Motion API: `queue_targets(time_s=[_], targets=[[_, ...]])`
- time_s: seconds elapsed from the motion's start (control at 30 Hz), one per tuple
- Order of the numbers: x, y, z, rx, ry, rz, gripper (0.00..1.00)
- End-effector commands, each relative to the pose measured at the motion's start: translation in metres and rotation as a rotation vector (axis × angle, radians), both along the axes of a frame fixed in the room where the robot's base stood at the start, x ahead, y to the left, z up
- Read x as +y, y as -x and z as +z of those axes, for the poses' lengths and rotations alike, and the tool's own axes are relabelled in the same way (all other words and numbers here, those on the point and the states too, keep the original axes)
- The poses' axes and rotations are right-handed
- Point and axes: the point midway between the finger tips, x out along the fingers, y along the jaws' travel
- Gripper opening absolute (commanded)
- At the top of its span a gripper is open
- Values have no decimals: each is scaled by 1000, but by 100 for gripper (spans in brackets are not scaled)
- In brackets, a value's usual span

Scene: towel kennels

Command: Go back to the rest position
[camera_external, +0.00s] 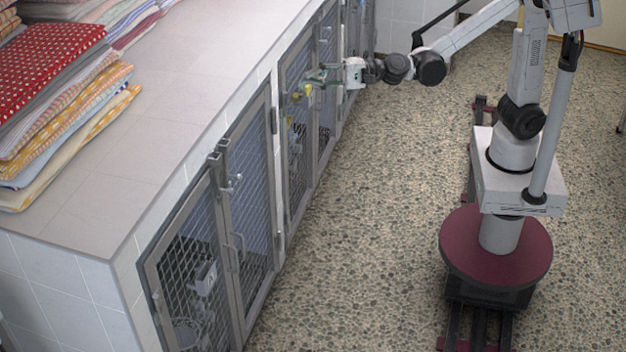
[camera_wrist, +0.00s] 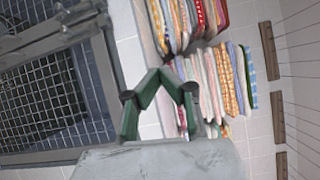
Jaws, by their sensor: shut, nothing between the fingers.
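My gripper (camera_external: 309,82) is at the end of the outstretched arm, in front of the wire-mesh kennel doors, near the upper edge of the farther pair. A small yellow-green patch shows at its tip; I cannot tell whether the tip touches the door frame. In the wrist view the green fingers of my gripper (camera_wrist: 165,76) are folded together, with nothing held between them. A grey kennel door (camera_wrist: 45,95) with mesh lies to the left of them. The near kennel door (camera_external: 195,270) in the external view looks closed.
Stacks of folded towels (camera_external: 60,95) lie on the tiled counter (camera_external: 150,110) above the kennels; towels (camera_wrist: 215,75) also show beyond the fingers in the wrist view. The pebbled floor (camera_external: 370,230) between the kennels and my base is clear.

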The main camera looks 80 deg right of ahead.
Motion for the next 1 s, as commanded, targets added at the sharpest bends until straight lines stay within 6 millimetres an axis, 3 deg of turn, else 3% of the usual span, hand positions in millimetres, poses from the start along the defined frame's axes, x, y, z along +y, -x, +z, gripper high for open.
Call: queue_targets(time_s=[0.17, 0.37, 0.7, 1.0], targets=[[-33, 46, -7, -1, 302, 70, 0], [-73, 102, -34, 31, 640, 154, 0], [-158, 211, -109, 180, 1180, 317, 0], [-223, 292, -164, 345, 1490, 452, 0]])
